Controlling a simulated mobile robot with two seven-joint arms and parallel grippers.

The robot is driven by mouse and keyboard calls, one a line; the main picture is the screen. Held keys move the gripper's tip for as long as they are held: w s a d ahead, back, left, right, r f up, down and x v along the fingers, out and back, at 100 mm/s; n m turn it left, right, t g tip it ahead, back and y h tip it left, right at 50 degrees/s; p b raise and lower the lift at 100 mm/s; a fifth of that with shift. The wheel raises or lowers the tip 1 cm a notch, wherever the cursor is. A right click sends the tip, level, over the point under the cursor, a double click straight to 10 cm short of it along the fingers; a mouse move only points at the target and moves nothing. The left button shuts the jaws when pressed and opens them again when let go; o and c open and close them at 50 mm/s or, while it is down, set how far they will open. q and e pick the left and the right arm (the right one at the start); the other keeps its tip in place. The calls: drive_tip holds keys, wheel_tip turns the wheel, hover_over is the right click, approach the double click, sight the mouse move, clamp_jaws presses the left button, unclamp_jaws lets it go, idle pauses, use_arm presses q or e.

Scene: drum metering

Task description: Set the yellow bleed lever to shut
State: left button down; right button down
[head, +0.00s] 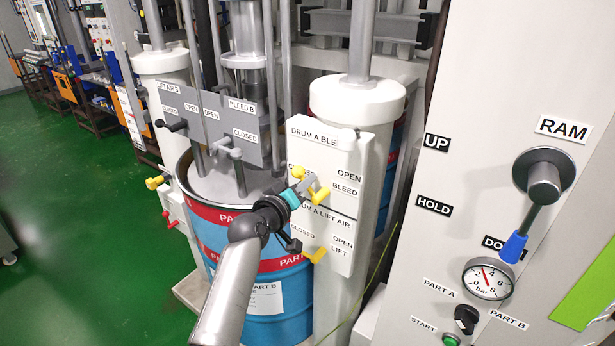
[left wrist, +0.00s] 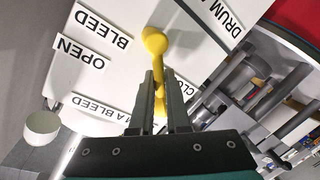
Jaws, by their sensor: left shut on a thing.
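The yellow bleed lever (head: 321,194) is on the white drum A panel (head: 326,157), beside the BLEED label. In the left wrist view its round hub (left wrist: 155,41) shows, and its handle runs down between the two fingers. The handle points to the side of the CLOSED label, which the fingers partly cover; the OPEN label (left wrist: 80,54) lies on the other side. My left gripper (head: 306,185) is shut on the handle and hides part of it in the head view. My right gripper is not in view.
A second yellow lever (head: 317,255) sits just below on the same panel, by LIFT. A blue and red drum (head: 262,288) stands behind my left arm. At the right is a cabinet with the blue-tipped RAM lever (head: 543,190) and a gauge (head: 488,279).

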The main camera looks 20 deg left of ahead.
use_arm(q)
drive_tip(key=shift+w+a+f+n, duration=0.1)
drive_tip(key=shift+a+f+n, duration=0.15)
drive_tip(key=shift+n, duration=0.55)
drive_tip(key=shift+w+a+f+n+g+h+p, duration=0.15)
drive_tip(key=shift+f+n+h, duration=0.3)
drive_tip(key=shift+n, duration=0.6)
drive_tip(key=shift+s+a+f+n+g+h+p, duration=0.2)
drive_tip(key=shift+f+n, duration=0.3)
drive_tip(key=shift+n, duration=0.6)
drive_tip(key=shift+w+a+f+n+g+h+b, duration=0.1)
drive_tip(key=shift+w+f+n+g+h, duration=0.3)
drive_tip(key=shift+n, duration=0.65)
drive_tip(key=shift+s+f, duration=0.15)
drive_tip(key=shift+s, duration=0.05)
drive_tip(key=c, duration=0.9)
unclamp_jaws()
